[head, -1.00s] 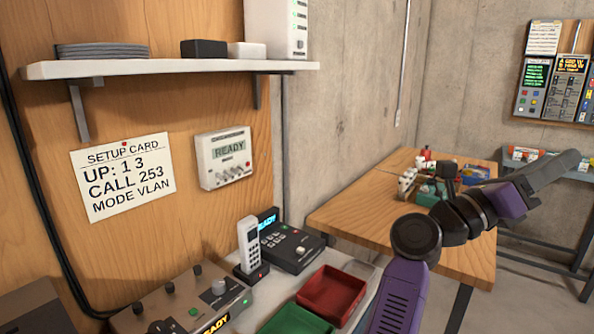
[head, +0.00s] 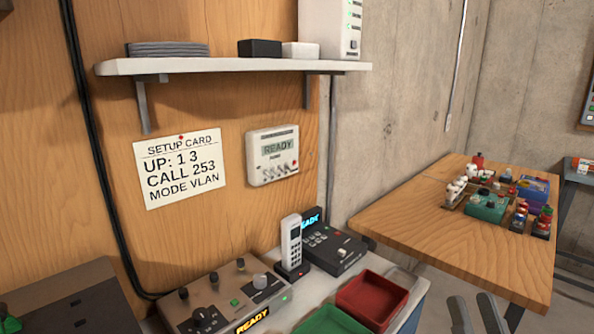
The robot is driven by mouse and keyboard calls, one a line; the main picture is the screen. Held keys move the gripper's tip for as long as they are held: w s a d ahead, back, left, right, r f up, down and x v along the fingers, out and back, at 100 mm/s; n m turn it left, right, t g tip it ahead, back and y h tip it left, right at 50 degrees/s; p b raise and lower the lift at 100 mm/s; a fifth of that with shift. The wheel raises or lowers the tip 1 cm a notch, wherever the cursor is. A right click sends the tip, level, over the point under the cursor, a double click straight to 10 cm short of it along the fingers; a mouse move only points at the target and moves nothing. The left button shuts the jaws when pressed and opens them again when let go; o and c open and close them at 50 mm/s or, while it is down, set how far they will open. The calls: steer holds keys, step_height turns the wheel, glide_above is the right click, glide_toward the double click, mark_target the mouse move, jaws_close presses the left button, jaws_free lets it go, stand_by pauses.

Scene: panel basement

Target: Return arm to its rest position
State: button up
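My gripper (head: 471,300) shows only at the bottom edge, right of centre, as two grey fingertips pointing up. There is a gap between the fingertips and nothing shows between them. The rest of my gripper and arm is below the picture. The fingertips appear in front of the floor beside the wooden table (head: 420,222), to the right of the red tray (head: 372,300).
A bench along the left wall holds a control box (head: 225,298), a handset (head: 291,243), a desk phone (head: 335,250) and a green tray (head: 330,322). A shelf (head: 235,72), setup card (head: 180,172) and wall panel (head: 272,156) are above. Several small items crowd the table's back.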

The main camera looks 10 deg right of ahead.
steer(key=s+a+f+g, duration=0.2)
steer(key=s+f+g, duration=0.1)
steer(key=s+f, duration=0.4)
steer(key=s+a+f+n+g+y, duration=0.1)
steer(key=s+a+f+g, duration=0.2)
steer(key=s+f, duration=0.3)
steer(key=s+a+f+n+g, duration=0.1)
steer(key=s+a+f+g, duration=0.2)
steer(key=s+f, duration=0.4)
steer(key=s+g, duration=0.1)
steer(key=s, duration=0.4)
steer(key=shift+s+f+g+y, duration=0.2)
steer(key=shift+f+g+y, duration=0.1)
steer(key=shift+f+y, duration=0.1)
steer(key=shift+w, duration=0.15)
